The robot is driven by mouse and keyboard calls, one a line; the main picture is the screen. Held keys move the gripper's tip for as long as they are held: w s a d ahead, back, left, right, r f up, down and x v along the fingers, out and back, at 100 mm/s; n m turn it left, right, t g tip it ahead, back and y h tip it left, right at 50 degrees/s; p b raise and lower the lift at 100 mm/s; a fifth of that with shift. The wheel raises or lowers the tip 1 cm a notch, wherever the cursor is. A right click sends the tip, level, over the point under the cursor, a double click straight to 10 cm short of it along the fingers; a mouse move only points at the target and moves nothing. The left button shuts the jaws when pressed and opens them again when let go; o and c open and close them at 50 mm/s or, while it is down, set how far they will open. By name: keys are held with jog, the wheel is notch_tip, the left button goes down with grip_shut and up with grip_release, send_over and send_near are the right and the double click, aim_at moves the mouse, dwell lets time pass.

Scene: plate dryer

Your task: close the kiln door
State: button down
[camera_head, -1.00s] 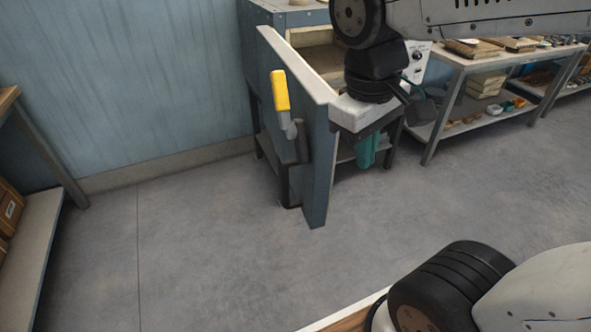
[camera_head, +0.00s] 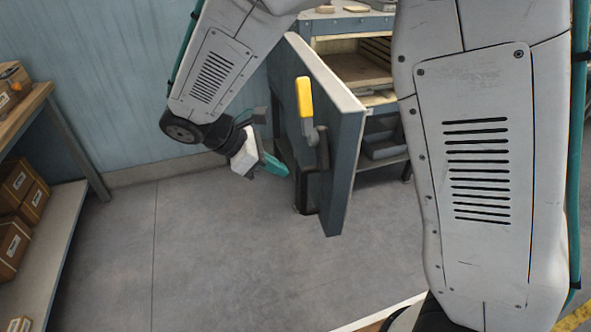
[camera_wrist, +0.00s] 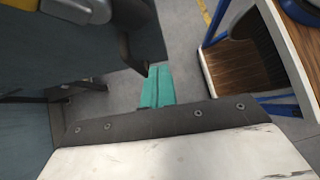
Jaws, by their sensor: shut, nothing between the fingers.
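The kiln door (camera_head: 345,165) is a blue-grey panel with a pale inner edge. It stands open, swung out from the kiln (camera_head: 350,24). A yellow handle (camera_head: 305,98) on a grey lever is on its outer face. My gripper (camera_head: 281,169), with teal fingers, is shut and empty. It is on the left, outer-face side of the door, below the handle's height, and appears close to the panel; I cannot tell if it touches. In the wrist view the shut fingers (camera_wrist: 157,86) are beside the dark door panel (camera_wrist: 85,48). My arm hides part of the kiln.
A shelf unit with cardboard boxes (camera_head: 14,185) stands at the left. Bare concrete floor (camera_head: 200,250) lies between it and the door. A blue wall is behind. The wrist view shows a wooden-topped table (camera_wrist: 295,45) with blue legs at the right.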

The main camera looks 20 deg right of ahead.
aim_at(332, 187)
jog(key=shift+d+r+x, duration=0.35)
jog(key=shift+x, duration=1.6)
jog(key=shift+d+r+x, duration=0.3)
jog(key=shift+r+x, duration=0.05)
jog(key=shift+x, duration=1.55)
jog(key=shift+d+r+x, duration=0.3)
jog(key=shift+d+x, duration=0.05)
jog(key=shift+x, duration=1.6)
jog(key=shift+s, duration=0.1)
